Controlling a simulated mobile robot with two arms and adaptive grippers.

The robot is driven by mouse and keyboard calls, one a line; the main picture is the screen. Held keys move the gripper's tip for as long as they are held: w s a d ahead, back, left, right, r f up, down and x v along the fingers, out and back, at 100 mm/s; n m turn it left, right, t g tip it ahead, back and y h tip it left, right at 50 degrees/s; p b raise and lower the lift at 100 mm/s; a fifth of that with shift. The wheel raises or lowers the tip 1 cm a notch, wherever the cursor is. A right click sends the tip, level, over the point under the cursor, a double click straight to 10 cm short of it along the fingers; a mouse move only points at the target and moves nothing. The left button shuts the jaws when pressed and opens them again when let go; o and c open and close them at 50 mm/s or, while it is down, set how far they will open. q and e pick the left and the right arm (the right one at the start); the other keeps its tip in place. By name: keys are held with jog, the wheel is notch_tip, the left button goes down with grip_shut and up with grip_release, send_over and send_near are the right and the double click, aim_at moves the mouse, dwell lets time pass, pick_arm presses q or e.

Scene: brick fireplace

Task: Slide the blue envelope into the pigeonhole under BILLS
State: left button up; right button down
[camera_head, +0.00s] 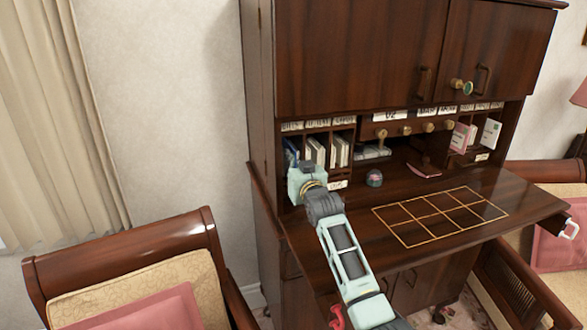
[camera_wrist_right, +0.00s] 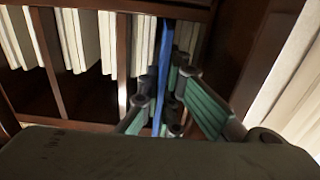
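The blue envelope (camera_wrist_right: 165,58) stands upright on edge between the fingers of my right gripper (camera_wrist_right: 163,98), which looks shut on it. In the head view the right gripper (camera_head: 306,172) is at the far left pigeonhole of the desk, and a strip of the blue envelope (camera_head: 291,152) shows in that opening. Its far part is inside the pigeonhole, with pale envelopes behind or beside it. Small labels (camera_head: 292,126) run above the left pigeonholes; their lettering is too small to read surely. My left gripper is not in view.
Neighbouring pigeonholes (camera_head: 341,151) hold cream envelopes. A small round glass object (camera_head: 374,178) stands on the desktop near the gripper. The desktop (camera_head: 360,239) is mostly clear around a gold-lined grid (camera_head: 440,216). Pink and white cards (camera_head: 460,137) stand in the right compartments.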

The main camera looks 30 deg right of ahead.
dwell(0.3)
jog(key=c, duration=1.9)
grip_release()
jog(key=shift+o, duration=0.2)
jog(key=v, duration=1.2)
jog(key=shift+f, duration=0.1)
